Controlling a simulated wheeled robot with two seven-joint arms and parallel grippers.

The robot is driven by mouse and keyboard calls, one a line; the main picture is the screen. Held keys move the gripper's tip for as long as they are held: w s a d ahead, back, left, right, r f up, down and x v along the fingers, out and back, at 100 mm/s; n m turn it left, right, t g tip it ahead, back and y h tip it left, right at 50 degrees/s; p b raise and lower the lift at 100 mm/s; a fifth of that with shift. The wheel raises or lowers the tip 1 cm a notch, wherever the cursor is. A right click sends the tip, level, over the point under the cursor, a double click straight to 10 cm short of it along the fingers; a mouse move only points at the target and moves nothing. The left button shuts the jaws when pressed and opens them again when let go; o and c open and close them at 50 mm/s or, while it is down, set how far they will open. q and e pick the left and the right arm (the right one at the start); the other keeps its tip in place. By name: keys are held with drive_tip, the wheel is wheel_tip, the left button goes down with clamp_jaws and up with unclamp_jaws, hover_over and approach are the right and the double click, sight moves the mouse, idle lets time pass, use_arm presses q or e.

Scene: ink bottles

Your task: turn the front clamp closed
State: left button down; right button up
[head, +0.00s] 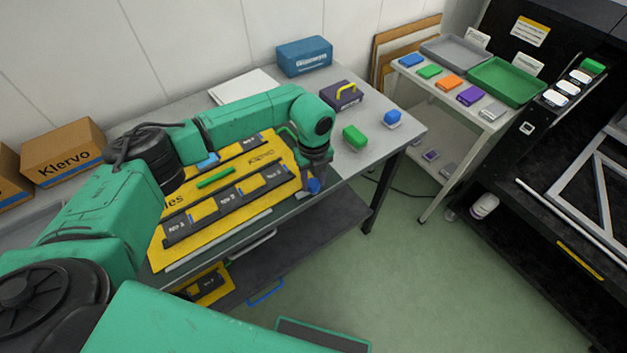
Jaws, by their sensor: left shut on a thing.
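A yellow board (185,245) with dark labelled strips lies on the grey table. The front clamp (314,186), a small blue part, is at the board's right front corner, near the table's front edge. My left gripper (314,177) reaches down over this corner and is shut on the front clamp. The gripper and wrist hide part of the clamp, so its exact turn angle is unclear. Another blue part (207,161) shows at the board's back edge, partly behind my left arm. My right gripper is not in view.
A green block (355,137), a blue-topped bottle (392,118) and a dark box with a yellow handle (342,95) stand right of the board. A blue box (304,56) is at the back. A side table holds a green tray (507,83). The floor in front is open.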

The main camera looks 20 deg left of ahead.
use_arm(q)
drive_tip(key=m+b, duration=0.3)
drive_tip(key=shift+f+m, duration=0.15)
drive_tip(key=shift+m, duration=0.25)
drive_tip(key=m+b, duration=0.4)
drive_tip(key=m, duration=0.1)
drive_tip(key=shift+w, duration=0.1)
drive_tip(key=m+b, duration=0.2)
drive_tip(key=m, duration=0.3)
drive_tip(key=shift+b, duration=0.3)
drive_tip(key=shift+r+m+b, duration=0.25)
drive_tip(key=shift+m+b, duration=0.55)
drive_tip(key=shift+m, duration=0.9)
drive_tip(key=shift+c, duration=2.2)
unclamp_jaws()
